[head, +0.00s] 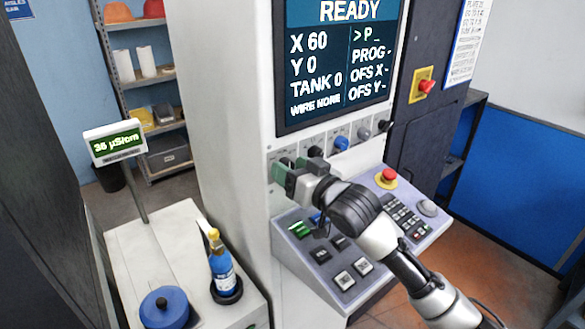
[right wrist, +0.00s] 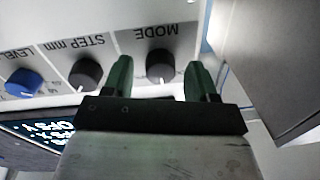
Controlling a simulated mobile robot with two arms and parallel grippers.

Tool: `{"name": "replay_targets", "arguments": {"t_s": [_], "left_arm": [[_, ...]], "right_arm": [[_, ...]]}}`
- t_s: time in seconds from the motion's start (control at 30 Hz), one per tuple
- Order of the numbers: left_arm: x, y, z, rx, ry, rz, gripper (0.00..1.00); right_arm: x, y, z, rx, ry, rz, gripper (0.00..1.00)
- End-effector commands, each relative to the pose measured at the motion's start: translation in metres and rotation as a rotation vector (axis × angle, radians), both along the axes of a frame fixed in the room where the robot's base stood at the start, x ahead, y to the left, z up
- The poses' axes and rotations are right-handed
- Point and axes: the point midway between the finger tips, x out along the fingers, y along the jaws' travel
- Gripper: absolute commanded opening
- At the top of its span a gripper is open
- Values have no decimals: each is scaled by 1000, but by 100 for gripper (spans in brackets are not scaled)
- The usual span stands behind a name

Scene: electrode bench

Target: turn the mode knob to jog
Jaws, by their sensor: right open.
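The mode knob (right wrist: 160,65) is a dark round knob beside the upside-down MODE label in the right wrist view. A light mark shows at its lower edge in that picture. My right gripper (right wrist: 160,72) is open, with one green finger on each side of the knob and a visible gap on both sides. In the head view my right gripper (head: 287,177) is at the left end of the knob row and largely hides the mode knob. The jog position marking is not readable. My left gripper is not in view.
The step knob (right wrist: 85,74) and the blue level knob (right wrist: 24,82) sit beside the mode knob. The READY screen (head: 338,60) is above the row, the sloped button panel (head: 321,254) below. A blue bottle (head: 222,270) stands on the white bench at left.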

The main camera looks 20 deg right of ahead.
Motion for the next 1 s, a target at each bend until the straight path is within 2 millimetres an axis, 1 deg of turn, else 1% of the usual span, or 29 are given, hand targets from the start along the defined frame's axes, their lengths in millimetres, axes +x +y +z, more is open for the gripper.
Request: {"name": "replay_targets", "arguments": {"t_s": [0.03,0.33,0.67,0.87,1.0], "left_arm": [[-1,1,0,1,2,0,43],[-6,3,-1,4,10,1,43],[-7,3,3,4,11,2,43],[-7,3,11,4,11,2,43],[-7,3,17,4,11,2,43]], "right_arm": [[0,0,0,0,0,0,55],[0,0,0,0,0,0,9],[0,0,1,-47,-17,1,9],[0,0,2,-159,-57,0,9],[0,0,3,-269,-96,0,9]]}}
